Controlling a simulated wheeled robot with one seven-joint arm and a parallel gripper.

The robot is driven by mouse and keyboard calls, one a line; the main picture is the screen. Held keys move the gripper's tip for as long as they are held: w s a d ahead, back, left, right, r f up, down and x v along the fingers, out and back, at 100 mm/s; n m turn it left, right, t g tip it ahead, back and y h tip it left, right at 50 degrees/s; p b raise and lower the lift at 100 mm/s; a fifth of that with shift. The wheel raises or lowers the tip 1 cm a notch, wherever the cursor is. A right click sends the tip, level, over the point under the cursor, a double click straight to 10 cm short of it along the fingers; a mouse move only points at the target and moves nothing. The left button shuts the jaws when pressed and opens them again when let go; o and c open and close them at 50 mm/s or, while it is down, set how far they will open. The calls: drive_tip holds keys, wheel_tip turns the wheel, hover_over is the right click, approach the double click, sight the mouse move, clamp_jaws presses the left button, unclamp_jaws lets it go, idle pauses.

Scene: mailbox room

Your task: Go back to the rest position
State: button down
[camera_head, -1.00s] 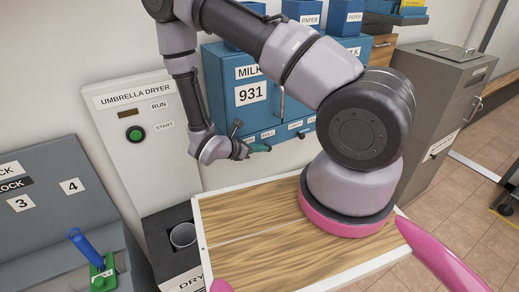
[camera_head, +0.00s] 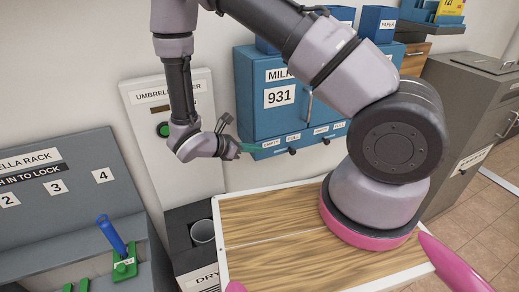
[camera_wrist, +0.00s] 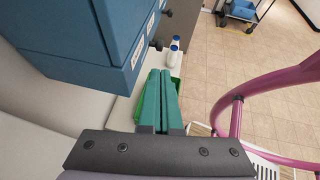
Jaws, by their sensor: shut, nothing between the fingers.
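My gripper (camera_head: 245,147) is at the end of my bent grey arm, at the lower left corner of the blue milk box (camera_head: 245,85) in the head view. Its green fingers are together and empty. The wrist view also shows my gripper (camera_wrist: 160,72) with its fingers side by side, pointing away from the camera. The blue box (camera_wrist: 75,35) is to the upper left of the fingers there. I cannot tell the exact gap between the fingers and the box.
White bottles (camera_wrist: 173,52) with blue caps stand beyond the fingers in the wrist view. The umbrella dryer (camera_head: 190,140) is behind my gripper, and the grey umbrella rack (camera_head: 60,200) is at left. My wooden-topped base (camera_head: 270,225) lies below. Tiled floor (camera_wrist: 260,60) is open at right.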

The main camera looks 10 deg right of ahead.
drive_tip(key=s+d+r+m+t+y, duration=0.1)
drive_tip(key=s+d+r+m+y, duration=0.2)
drive_tip(key=r+m, duration=0.5)
drive_tip(key=s+d+r+m+y, duration=0.3)
drive_tip(key=r+m+y, duration=0.3)
drive_tip(key=r, duration=1.3)
drive_tip(key=s+d+r+m+t+y, duration=0.1)
drive_tip(key=s+d+r+m+y, duration=0.3)
drive_tip(key=r+m, duration=0.8)
drive_tip(key=shift+s+r+t+y, duration=0.15)
drive_tip(key=shift+r+t+y, duration=0.2)
drive_tip(key=shift+r, duration=0.5)
